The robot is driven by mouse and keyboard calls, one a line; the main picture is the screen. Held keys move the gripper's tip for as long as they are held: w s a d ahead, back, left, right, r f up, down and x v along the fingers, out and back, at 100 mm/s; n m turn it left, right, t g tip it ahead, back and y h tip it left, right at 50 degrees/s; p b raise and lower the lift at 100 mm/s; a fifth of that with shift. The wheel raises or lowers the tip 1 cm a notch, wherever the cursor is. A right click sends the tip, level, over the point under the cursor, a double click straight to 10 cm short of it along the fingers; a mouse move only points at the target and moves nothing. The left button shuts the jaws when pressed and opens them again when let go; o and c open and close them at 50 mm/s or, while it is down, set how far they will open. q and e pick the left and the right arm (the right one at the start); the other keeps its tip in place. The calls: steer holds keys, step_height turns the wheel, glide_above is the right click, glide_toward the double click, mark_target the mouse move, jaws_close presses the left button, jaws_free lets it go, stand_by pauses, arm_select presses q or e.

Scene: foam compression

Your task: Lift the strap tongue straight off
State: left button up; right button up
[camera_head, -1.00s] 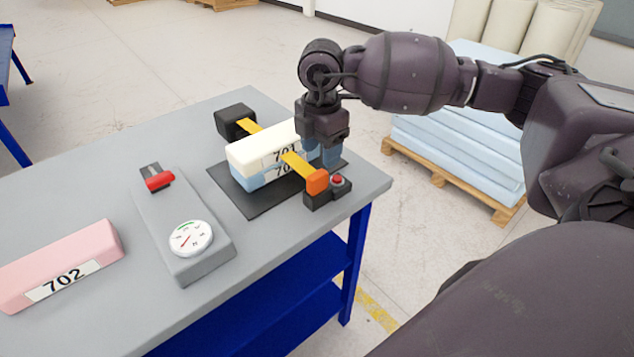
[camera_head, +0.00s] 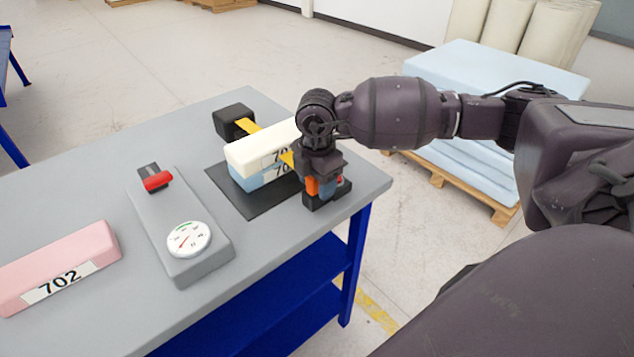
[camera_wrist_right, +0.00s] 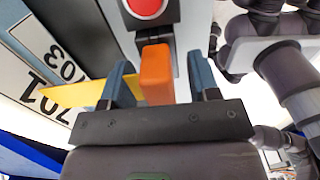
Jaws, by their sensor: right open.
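The orange strap tongue (camera_head: 314,186) ends the yellow strap (camera_head: 246,126), which runs over the foam blocks. In the right wrist view the tongue (camera_wrist_right: 156,73) stands between the two blue fingers of my open right gripper (camera_wrist_right: 158,78), with a gap on its right; on the left the gap is small. The tongue meets the black buckle (camera_head: 318,201), which has a red button (camera_wrist_right: 147,7). A white block (camera_head: 250,153) lies on a blue block (camera_head: 248,180), both labelled. My gripper hides part of the strap and buckle in the head view. My left gripper is not in view.
The stack sits on a dark mat (camera_head: 240,205) near the table's right edge. A black strap housing (camera_head: 235,119) is behind it. A grey gauge device (camera_head: 170,215) with a red lever and a pink block (camera_head: 62,268) marked 702 lie to the left.

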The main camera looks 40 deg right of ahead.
steer(key=c, duration=1)
steer(key=shift+r, duration=0.15)
